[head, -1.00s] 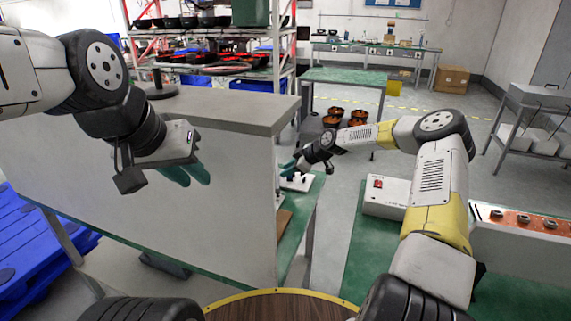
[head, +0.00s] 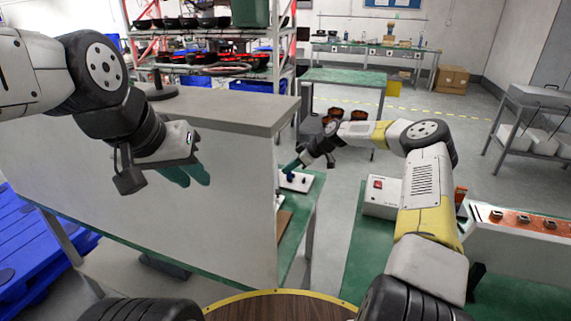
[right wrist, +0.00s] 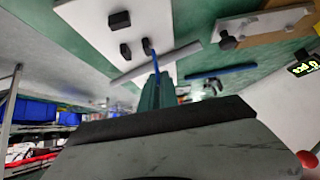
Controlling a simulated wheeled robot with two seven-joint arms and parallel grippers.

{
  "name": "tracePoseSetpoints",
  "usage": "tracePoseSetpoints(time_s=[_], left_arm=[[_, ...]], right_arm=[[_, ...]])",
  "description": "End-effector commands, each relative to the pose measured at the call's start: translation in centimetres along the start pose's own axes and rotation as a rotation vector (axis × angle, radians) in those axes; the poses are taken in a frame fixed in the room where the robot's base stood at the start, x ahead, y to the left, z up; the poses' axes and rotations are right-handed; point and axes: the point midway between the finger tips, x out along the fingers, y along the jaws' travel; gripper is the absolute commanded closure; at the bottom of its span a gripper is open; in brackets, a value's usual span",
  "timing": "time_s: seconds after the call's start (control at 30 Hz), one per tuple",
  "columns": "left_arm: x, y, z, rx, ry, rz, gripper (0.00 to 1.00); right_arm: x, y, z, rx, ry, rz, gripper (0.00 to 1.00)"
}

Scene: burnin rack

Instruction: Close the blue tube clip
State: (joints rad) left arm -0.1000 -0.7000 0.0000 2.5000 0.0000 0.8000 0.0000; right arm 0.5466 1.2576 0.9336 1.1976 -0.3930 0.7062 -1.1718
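A white board with black fittings stands at the end of the green bench (head: 308,205) in the head view; the white board also fills the upper left of the right wrist view (right wrist: 90,25). A thin blue part (right wrist: 155,66), likely the clip, meets a black fitting on it. My right gripper (right wrist: 155,92) has its teal fingers together just at this blue part; whether they grip it is hidden. In the head view my right gripper (head: 297,164) is low over the board. My left gripper (head: 190,176) hangs before the grey panel, fingers slightly apart and empty.
A tall grey panel (head: 200,215) stands left of the board. A blue bar (right wrist: 222,72) and a tan block with a white plate (right wrist: 265,25) lie near the board. A white box with a red switch (head: 382,196) sits on the right bench.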

Motion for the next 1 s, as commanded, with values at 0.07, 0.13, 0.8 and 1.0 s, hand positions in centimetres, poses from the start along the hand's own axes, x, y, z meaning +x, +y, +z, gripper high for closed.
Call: tracePoseSetpoints(time_s=[0.07, 0.13, 0.8, 1.0], left_arm=[[0.0, 0.0, 0.0, 0.000, 0.000, 0.000, 0.75], [0.0, 0.0, 0.0, 0.000, 0.000, 0.000, 0.75], [0.0, 0.0, 0.0, 0.000, 0.000, 0.000, 0.75], [0.0, 0.0, 0.0, 0.000, 0.000, 0.000, 0.75]], right_arm=[[0.1, 0.5, -0.1, 0.045, 0.002, -0.041, 1.00], [0.1, 0.8, -0.1, 0.080, 0.002, -0.075, 1.00], [0.2, 2.0, 0.1, 0.246, 0.001, -0.242, 1.00], [0.2, 2.1, 0.2, 0.261, 0.000, -0.258, 1.00]])
